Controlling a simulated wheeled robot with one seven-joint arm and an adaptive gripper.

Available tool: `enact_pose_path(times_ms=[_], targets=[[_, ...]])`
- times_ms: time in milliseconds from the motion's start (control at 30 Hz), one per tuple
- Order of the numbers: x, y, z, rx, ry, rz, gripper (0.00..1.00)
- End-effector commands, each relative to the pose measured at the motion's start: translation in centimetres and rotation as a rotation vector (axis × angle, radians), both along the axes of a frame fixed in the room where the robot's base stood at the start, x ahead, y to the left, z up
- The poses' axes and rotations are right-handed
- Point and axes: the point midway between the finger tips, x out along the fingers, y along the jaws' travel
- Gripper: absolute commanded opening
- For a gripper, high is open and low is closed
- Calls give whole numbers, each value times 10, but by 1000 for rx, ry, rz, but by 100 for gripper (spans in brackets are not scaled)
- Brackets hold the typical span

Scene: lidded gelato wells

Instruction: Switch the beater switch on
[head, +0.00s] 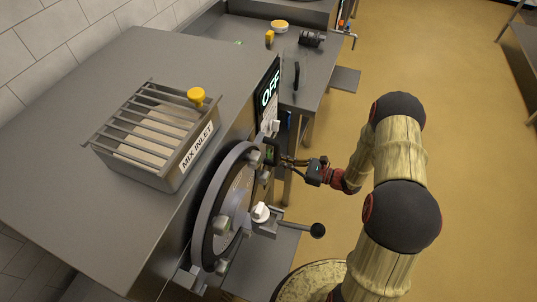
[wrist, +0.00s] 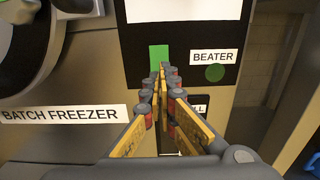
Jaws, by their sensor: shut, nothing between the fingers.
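The batch freezer (head: 130,95) is a grey machine with a dark control panel on its front. Its display (head: 268,88) reads OFF in the head view. In the wrist view a BEATER label (wrist: 213,57) sits on the black panel, with a round green spot (wrist: 215,73) just below it. A green rectangular piece (wrist: 158,53), seemingly the switch, shows left of the label, directly beyond my fingertips. My gripper (wrist: 160,75) is shut and empty, pointing at it. In the head view my gripper (head: 287,161) is close to the panel. Contact cannot be told, and the fingers hide the lower part.
The round freezer door (head: 215,215) and a lever with a black knob (head: 317,230) are left of and below my gripper. A MIX INLET box (head: 150,170) with a grille is on top. A side table (head: 285,65) is behind. Open floor lies right.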

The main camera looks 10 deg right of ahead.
Motion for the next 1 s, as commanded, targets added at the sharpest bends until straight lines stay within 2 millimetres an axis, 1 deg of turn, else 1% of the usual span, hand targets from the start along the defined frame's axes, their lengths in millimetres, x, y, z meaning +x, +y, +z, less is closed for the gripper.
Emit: enact_pose_path(times_ms=[1000], targets=[[7, 10, 0, 0, 0, 1, 0]])
